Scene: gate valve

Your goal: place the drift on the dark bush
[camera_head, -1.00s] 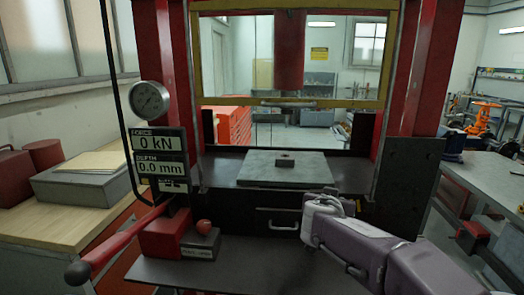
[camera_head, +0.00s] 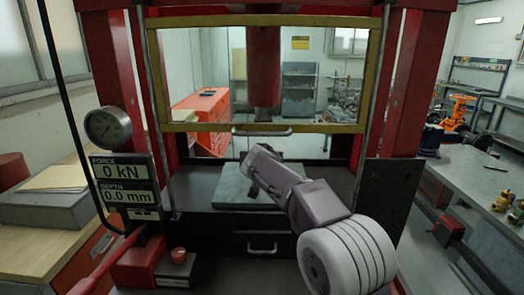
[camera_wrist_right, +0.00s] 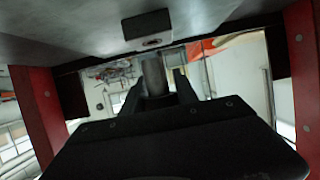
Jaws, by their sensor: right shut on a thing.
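My right gripper (camera_wrist_right: 157,96) is shut on the drift (camera_wrist_right: 153,72), a short grey cylinder between its two fingers in the wrist view. The dark bush (camera_wrist_right: 147,24) is a small dark block with a round mark on its near face, on the grey plate (camera_wrist_right: 75,28). The drift's end shows close to the bush; I cannot tell whether they touch. In the head view my right arm reaches over the plate (camera_head: 230,192) inside the press and hides the bush, the drift and the fingers. My left gripper is not in view.
The red press ram (camera_head: 263,65) hangs above the plate, behind a yellow-framed guard (camera_head: 270,127). Red posts (camera_head: 405,90) flank the opening. A gauge (camera_head: 107,127) and a display reading 0 kN and 0.0 mm (camera_head: 122,180) stand at the left, above a red lever (camera_head: 95,270).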

